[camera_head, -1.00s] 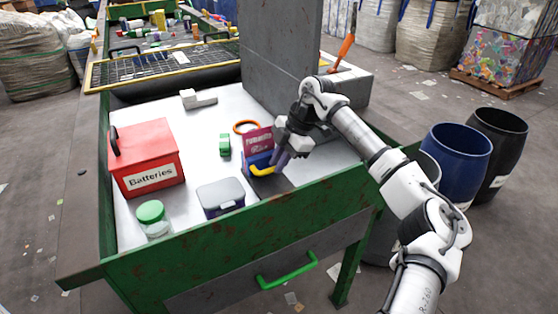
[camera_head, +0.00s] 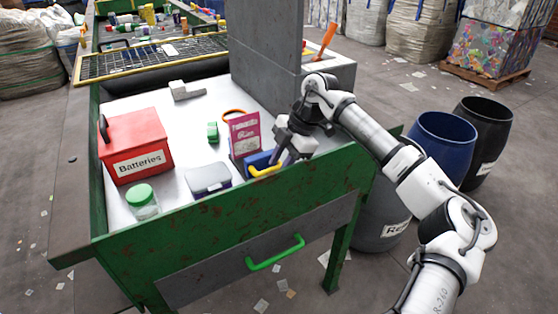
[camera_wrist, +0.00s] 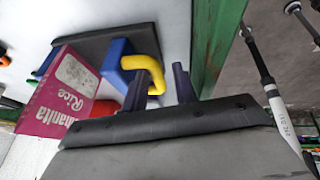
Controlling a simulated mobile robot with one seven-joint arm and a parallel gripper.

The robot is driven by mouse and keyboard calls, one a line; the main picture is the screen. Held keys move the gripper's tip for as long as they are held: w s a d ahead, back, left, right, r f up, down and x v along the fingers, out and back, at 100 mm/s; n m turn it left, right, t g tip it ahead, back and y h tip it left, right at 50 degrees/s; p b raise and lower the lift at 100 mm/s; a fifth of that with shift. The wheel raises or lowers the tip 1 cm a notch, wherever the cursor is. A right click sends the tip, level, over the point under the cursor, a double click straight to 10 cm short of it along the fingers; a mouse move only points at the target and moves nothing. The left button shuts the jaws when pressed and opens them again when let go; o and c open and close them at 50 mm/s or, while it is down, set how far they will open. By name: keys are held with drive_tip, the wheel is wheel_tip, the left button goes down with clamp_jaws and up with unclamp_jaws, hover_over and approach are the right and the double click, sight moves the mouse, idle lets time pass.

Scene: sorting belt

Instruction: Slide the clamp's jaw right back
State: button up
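The clamp (camera_wrist: 96,45) looks like a dark grey base with a blue jaw block (camera_wrist: 116,66) and a yellow bent handle (camera_wrist: 147,63). In the head view, the blue block (camera_head: 260,159) and yellow handle (camera_head: 266,171) are near the table's front edge. A pink rice box (camera_head: 244,135) stands beside the jaw; it also shows in the wrist view (camera_wrist: 67,88). My gripper (camera_head: 283,152) is at the handle, fingers apart. In the wrist view, the handle's end lies between my fingers (camera_wrist: 160,85); contact is unclear. More blue shows left of the box, partly hidden.
A red battery box (camera_head: 137,146), a green-lidded jar (camera_head: 142,200), a grey-lidded container (camera_head: 208,179) and a small green object (camera_head: 212,132) stand to the left. A tall grey panel (camera_head: 267,50) rises behind my gripper. The green front wall (camera_head: 225,215) is close.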

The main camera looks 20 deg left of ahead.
drive_tip(key=shift+o, duration=0.6)
drive_tip(key=shift+w+r, duration=0.1)
drive_tip(key=shift+r, duration=0.05)
drive_tip(key=shift+w+d+r, duration=0.1)
drive_tip(key=shift+d+r, duration=0.05)
drive_tip(key=shift+r, duration=0.15)
drive_tip(key=b+v, duration=0.1)
drive_tip(key=v, duration=1.2)
drive_tip(key=shift+b, duration=0.35)
drive_tip(key=shift+f, duration=0.1)
